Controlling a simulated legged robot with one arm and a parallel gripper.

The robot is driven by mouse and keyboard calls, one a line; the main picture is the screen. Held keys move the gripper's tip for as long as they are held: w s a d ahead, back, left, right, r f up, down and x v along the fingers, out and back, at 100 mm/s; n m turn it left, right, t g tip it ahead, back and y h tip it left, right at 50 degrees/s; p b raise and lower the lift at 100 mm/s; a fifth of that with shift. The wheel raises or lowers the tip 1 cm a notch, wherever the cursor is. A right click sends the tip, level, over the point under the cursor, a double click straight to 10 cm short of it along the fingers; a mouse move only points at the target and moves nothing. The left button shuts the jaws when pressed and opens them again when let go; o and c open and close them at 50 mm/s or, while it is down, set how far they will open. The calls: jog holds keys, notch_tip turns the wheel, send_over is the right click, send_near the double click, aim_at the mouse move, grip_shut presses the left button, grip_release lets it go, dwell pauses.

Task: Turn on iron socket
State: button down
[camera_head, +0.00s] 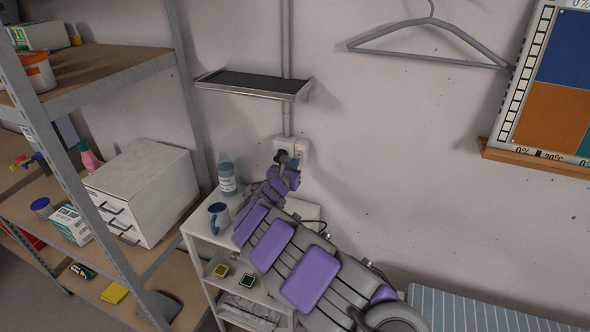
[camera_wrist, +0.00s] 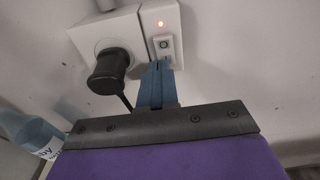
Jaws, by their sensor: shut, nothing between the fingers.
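The white wall socket (camera_head: 303,148) is at the end of a vertical conduit; it also shows in the wrist view (camera_wrist: 97,32). A black plug (camera_wrist: 108,72) sits in its left part. No iron can be made out.
A white shelf unit (camera_head: 196,238) with a bottle (camera_head: 227,178) and a blue mug (camera_head: 218,218) stands beside my arm. A wall shelf (camera_head: 252,83) is above the socket. A striped board (camera_head: 470,312) is at lower right.

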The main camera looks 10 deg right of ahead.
jog(key=f+p+v, duration=0.1)
jog(key=f+v, duration=0.1)
jog(key=v, duration=1.1)
jog(key=shift+s+a+f, duration=0.3)
jog(key=shift+s+f, duration=0.05)
jog(key=shift+s, duration=0.1)
